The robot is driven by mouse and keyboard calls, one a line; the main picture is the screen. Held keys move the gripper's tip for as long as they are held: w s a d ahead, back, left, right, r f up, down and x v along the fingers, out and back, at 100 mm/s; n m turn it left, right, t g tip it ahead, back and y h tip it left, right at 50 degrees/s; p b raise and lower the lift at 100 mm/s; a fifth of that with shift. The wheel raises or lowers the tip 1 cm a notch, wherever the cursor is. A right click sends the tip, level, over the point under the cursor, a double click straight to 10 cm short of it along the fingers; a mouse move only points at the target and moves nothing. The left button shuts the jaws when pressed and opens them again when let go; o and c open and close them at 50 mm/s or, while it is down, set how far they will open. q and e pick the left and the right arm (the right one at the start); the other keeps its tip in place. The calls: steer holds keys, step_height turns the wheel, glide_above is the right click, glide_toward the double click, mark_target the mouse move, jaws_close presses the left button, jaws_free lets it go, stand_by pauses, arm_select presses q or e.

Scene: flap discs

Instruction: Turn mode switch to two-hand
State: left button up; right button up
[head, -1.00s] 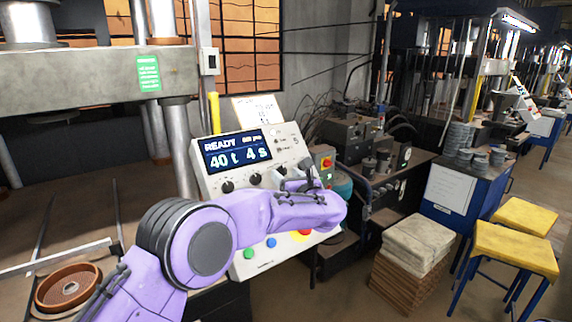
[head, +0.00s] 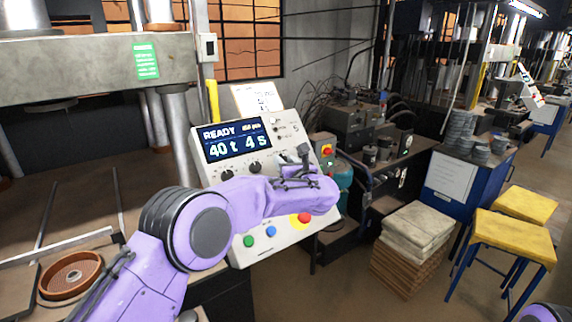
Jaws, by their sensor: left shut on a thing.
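The white control panel (head: 222,262) stands tilted in the middle, with a dark display (head: 236,141) reading READY, 40 t and 4 s. Black knobs sit below the display, one of them the middle knob (head: 255,168). My left gripper (head: 303,155) is at the panel's right side, shut, with its dark fingers against the panel face. The thing between its fingers is hidden, and the mode switch cannot be made out clearly. My purple left arm covers the panel's middle. My right gripper is out of view.
Below my arm are a green button (head: 248,241), a blue button (head: 270,231) and a red button on yellow (head: 304,218). A brown disc mould (head: 70,275) lies left.

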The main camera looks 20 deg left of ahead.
arm_select(q)
steer(key=m+h+b, duration=0.1)
steer(key=m+b, duration=0.1)
steer(key=shift+s+a+f+m+t+h, duration=0.1)
steer(key=shift+a+f+m+t+h, duration=0.1)
steer(key=shift+a+m+t+h, duration=0.15)
steer(key=shift+r+m+t+h+b, duration=0.1)
steer(key=shift+m+t+h+b, duration=0.15)
steer(key=shift+m+h+b, duration=0.45)
steer(key=shift+r+m+h, duration=0.1)
steer(key=shift+m+h, duration=0.35)
steer(key=shift+m, duration=0.4)
steer(key=m+h, duration=0.1)
steer(key=m+p, duration=0.1)
steer(key=shift+s+a+r+m+h, duration=0.1)
steer(key=shift+r+m+h, duration=0.15)
steer(key=shift+m+h, duration=0.15)
steer(key=shift+a+m+h+p, duration=0.1)
steer(key=shift+m+h+p, duration=0.7)
steer(key=shift+m, duration=0.3)
steer(key=shift+f, duration=0.1)
steer(key=o, duration=1)
